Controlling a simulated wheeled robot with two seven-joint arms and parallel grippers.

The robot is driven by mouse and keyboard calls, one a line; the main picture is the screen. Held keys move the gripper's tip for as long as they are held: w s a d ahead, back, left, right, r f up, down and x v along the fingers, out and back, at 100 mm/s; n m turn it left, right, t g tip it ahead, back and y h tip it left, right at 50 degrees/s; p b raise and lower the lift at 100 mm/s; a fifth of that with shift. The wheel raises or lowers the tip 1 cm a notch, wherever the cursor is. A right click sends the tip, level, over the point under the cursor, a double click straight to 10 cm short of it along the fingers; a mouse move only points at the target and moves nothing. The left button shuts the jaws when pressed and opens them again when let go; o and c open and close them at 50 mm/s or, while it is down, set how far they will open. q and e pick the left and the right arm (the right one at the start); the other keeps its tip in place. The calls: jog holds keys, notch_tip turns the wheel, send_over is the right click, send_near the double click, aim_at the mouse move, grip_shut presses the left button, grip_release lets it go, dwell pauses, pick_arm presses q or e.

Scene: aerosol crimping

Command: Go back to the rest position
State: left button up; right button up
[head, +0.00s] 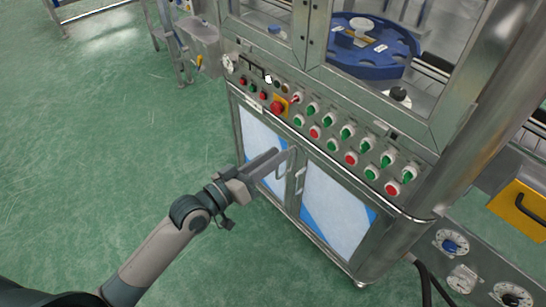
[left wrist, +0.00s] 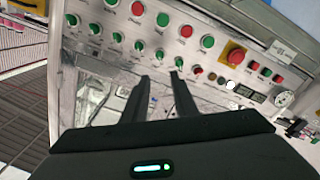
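My left gripper (head: 281,154) reaches in from the lower left, in front of the machine's lower cabinet doors and below the control panel (head: 320,130). In the left wrist view its two fingers (left wrist: 160,77) are apart with nothing between them, so it is open and empty. The panel, with red and green buttons and switches, lies ahead of the fingertips in that view. I cannot tell whether the fingers touch the cabinet. My right gripper is not in view.
The crimping machine has a red emergency stop (head: 278,106), door handles (head: 299,180) and a blue rotary plate (head: 372,57) behind its frame. The green floor (head: 110,150) at left is clear.

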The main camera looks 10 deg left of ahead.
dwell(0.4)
pick_arm(q)
jog(key=s+a+f+g+y, duration=0.2)
jog(key=a+f+y, duration=0.1)
jog(key=f, duration=1.3)
jog(key=s+a+f+g+y, duration=0.1)
jog(key=s+a+f+y, duration=0.15)
jog(key=f, duration=1.25)
jog(key=s+a+f+m+g+y, duration=0.1)
jog(key=s+f+g+y, duration=0.2)
jog(key=s+f, duration=1.9)
jog(key=shift+a+f+g, duration=0.3)
jog(key=shift+f+g, duration=0.4)
jog(key=shift+g, duration=0.4)
jog(key=shift+y, duration=0.25)
